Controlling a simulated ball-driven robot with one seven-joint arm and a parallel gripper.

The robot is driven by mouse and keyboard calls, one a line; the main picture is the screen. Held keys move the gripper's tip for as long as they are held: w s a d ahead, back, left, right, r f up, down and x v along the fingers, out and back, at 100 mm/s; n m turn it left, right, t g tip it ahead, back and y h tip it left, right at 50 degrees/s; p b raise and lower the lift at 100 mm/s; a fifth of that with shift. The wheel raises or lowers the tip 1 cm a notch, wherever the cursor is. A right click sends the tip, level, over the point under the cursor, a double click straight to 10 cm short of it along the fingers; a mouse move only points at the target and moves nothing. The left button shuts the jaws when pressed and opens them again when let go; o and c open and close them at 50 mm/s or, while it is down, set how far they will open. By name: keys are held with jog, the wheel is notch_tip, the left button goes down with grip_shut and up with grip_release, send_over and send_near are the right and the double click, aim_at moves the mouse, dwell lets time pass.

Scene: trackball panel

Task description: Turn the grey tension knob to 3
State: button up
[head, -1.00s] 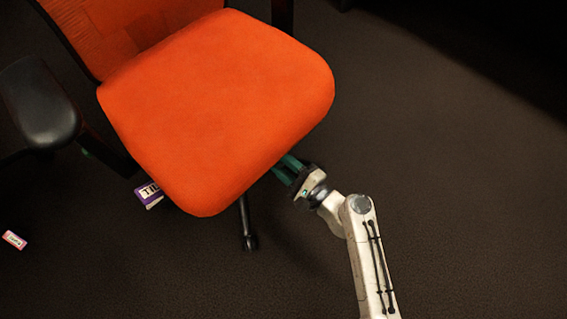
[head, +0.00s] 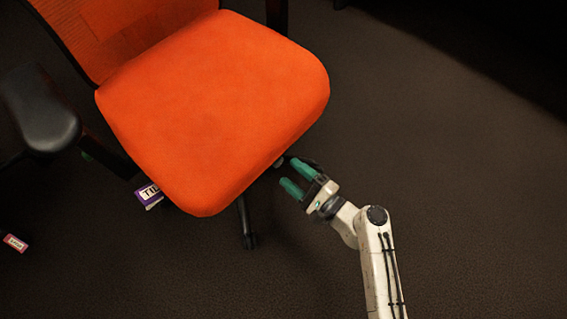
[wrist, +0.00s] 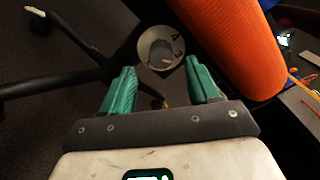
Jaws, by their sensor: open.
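The grey tension knob (wrist: 160,47) shows in the wrist view, round and pale, with the digits 4 and 3 readable on the right of its face. A small light mark is near its lower right, but I cannot tell for sure which number it points to. In the head view a small grey piece, likely the knob (head: 279,162), peeks out under the seat's right edge. My gripper (head: 291,173) is open and empty, just right of the seat. Its green fingers (wrist: 160,66) are spread in front of the knob, apart from it.
The orange chair seat (head: 215,105) overhangs the knob area. A black armrest (head: 40,108) is at the left, and a chair leg (head: 246,222) lies below the seat. A purple box (head: 149,195) and a small pink box (head: 15,243) lie on the floor. The floor at right is clear.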

jog(key=p+v, duration=0.1)
jog(key=v, duration=0.4)
jog(key=shift+s+d, duration=0.25)
jog(key=shift+s, duration=0.05)
jog(key=s+d+f+n+g+h, duration=0.3)
jog(key=s+d+n+g+h, duration=0.3)
jog(key=s+n, duration=0.45)
jog(key=s+d+r+n+g+h, duration=0.2)
jog(key=s+d+r+h, duration=0.25)
jog(key=d, duration=0.35)
jog(key=s+d+r+n+g+h, duration=0.25)
jog(key=s+d+h, duration=0.2)
jog(key=d, duration=0.45)
notch_tip(320, 180, up, 36)
jog(key=m+p, duration=0.1)
jog(key=p, duration=3.5)
jog(key=shift+a+y, duration=0.3)
jog(key=shift+a, duration=0.05)
jog(key=shift+s+t, duration=0.1)
jog(key=shift+t, duration=0.15)
